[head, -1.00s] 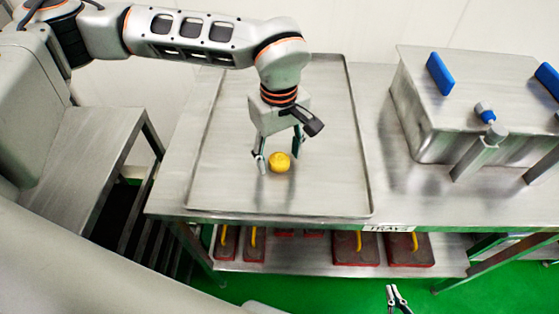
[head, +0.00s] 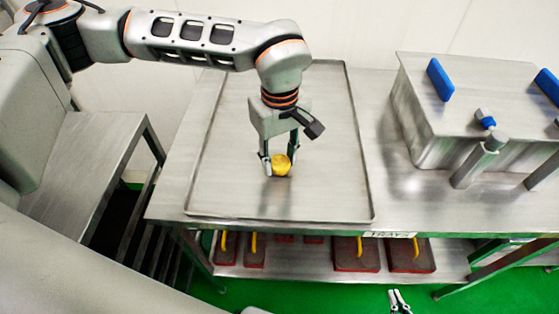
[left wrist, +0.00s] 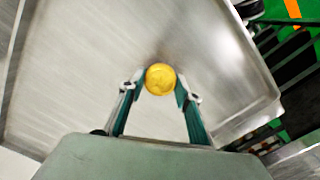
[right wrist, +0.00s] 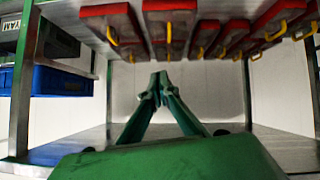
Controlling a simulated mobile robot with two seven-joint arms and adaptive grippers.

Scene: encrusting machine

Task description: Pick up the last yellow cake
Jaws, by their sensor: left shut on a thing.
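The yellow cake (head: 281,165) is a small round piece at the middle of the metal tray (head: 235,190). My left gripper (head: 279,168) is shut on it, with one finger on each side. In the left wrist view the cake (left wrist: 160,79) sits between the fingertips of the left gripper (left wrist: 160,86). Whether it touches the tray or is just above it, I cannot tell. My right gripper (head: 400,301) shows only its tips at the bottom edge of the head view. In the right wrist view the right gripper (right wrist: 158,78) has its fingertips together, with nothing between them.
The rest of the tray is bare. A metal machine box with blue handles (head: 470,100) stands to the right on the table. Red-edged items with yellow handles (head: 355,254) lie on the shelf below. A blue crate (right wrist: 60,80) shows at left in the right wrist view.

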